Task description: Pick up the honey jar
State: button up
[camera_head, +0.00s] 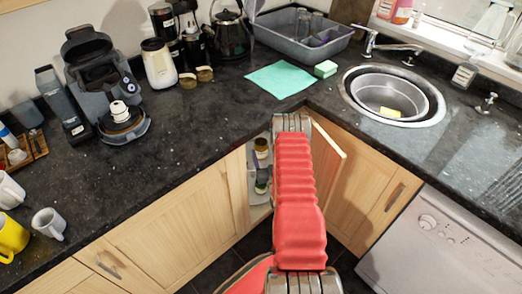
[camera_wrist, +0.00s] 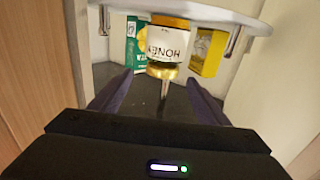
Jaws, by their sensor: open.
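The honey jar (camera_wrist: 166,45) is in the upper middle of the wrist view, inside a cabinet. Its white label reads HONEY upside down, with amber or gold above and below the label. A white curved shelf rim (camera_wrist: 215,17) runs along the top of the picture beside it. My gripper (camera_wrist: 161,78) is open, its two dark fingers pointing toward the jar, one to each side of the line to it. Nothing is held between them. In the head view my gripper is hidden beyond my red arm, and I cannot make out the honey jar there.
A green packet (camera_wrist: 137,40) is left of the jar and a yellow box (camera_wrist: 207,52) right of it, both close. A metal pole (camera_wrist: 165,95) shows below the jar. Cabinet walls flank the fingers. In the head view an open cabinet door (camera_head: 328,165) stands right of my arm.

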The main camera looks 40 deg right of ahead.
aim_at(263, 147)
jog(key=shift+x, duration=2.55)
jog(key=shift+w+a, duration=0.1)
jog(key=shift+a, duration=0.1)
jog(key=shift+c, duration=0.2)
jog(key=shift+r, duration=0.1)
jog(key=c, duration=1.5)
